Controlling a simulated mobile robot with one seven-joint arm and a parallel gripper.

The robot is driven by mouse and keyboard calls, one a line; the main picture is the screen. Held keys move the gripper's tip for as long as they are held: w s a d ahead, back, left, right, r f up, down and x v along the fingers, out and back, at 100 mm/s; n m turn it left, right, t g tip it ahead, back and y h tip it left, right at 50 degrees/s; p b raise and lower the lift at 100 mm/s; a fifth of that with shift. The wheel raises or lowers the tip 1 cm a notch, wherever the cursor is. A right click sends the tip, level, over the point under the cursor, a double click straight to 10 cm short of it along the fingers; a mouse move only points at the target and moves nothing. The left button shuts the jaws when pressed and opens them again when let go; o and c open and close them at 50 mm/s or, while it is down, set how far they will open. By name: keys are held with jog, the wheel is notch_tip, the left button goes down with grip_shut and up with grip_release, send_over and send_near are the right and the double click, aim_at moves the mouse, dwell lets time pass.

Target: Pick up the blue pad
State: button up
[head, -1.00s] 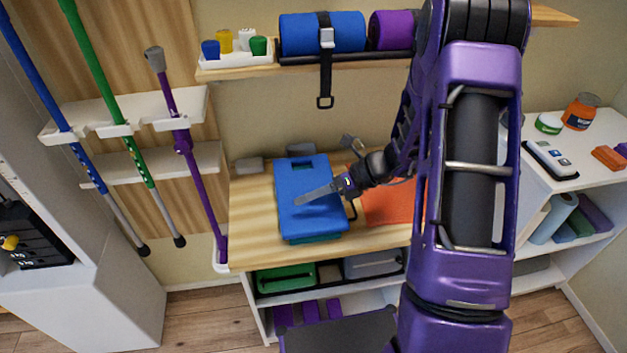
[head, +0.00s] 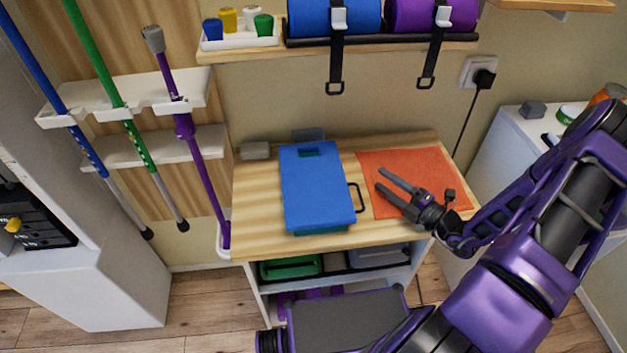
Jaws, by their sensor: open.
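The blue pad (head: 316,189) lies flat on the wooden table top, left of its middle. It is rectangular, with a slot at its far end. A teal edge (head: 322,230) shows under its near end, and a dark handle loop (head: 357,197) stands out at its right side. My gripper (head: 382,181) is open and empty, to the right of the pad, above the orange mat (head: 432,166). Its two fingers point left toward the pad and are apart from it.
The wooden table (head: 255,215) has small grey blocks at its back edge. A shelf above holds blue (head: 333,16) and purple (head: 430,15) rolls with hanging straps. Poles stand in a rack (head: 130,100) at left. A white cabinet (head: 500,140) stands at right.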

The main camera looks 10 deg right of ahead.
jog(key=x, duration=1.5)
jog(key=shift+a, duration=0.2)
grip_shut()
